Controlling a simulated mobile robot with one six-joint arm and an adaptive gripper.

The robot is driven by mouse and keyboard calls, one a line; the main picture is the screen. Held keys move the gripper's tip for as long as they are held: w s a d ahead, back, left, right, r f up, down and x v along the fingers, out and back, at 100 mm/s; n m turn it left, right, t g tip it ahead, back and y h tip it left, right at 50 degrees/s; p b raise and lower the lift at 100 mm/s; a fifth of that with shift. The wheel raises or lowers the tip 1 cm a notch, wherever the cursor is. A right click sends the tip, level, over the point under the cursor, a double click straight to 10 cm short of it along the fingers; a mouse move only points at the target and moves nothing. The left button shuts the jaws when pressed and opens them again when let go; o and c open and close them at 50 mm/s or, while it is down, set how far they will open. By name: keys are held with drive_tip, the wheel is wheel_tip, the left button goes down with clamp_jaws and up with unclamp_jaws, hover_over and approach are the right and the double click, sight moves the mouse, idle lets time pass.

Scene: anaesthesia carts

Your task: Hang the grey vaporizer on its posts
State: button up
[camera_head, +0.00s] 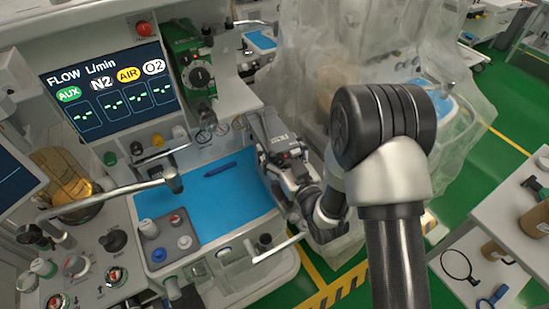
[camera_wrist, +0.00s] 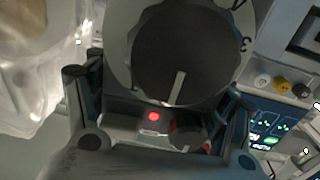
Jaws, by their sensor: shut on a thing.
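The grey vaporizer (camera_head: 269,127) is held at the right side of the cart, above the right end of the blue work surface. Its large dark dial (camera_wrist: 180,55) fills the top middle of the wrist view, with a red spot and a small knob below it. My gripper (camera_head: 286,160) is shut on the vaporizer, with a finger on each side of it in the wrist view (camera_wrist: 158,100). A green vaporizer (camera_head: 192,65) with a black dial is mounted on the cart's back. I cannot make out the empty posts clearly; the vaporizer's back is hidden.
The flow screen (camera_head: 108,88) stands left of the green vaporizer. A blue pen (camera_head: 220,169) lies on the blue work surface (camera_head: 208,203). A plastic-draped cart (camera_head: 345,50) stands close behind and right of my gripper. A white side table (camera_head: 500,235) is at right.

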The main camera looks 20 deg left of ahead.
drive_tip(key=shift+w+a+r, duration=0.1)
drive_tip(key=shift+r, duration=0.05)
drive_tip(key=shift+c, duration=1)
drive_tip(key=shift+r, duration=0.1)
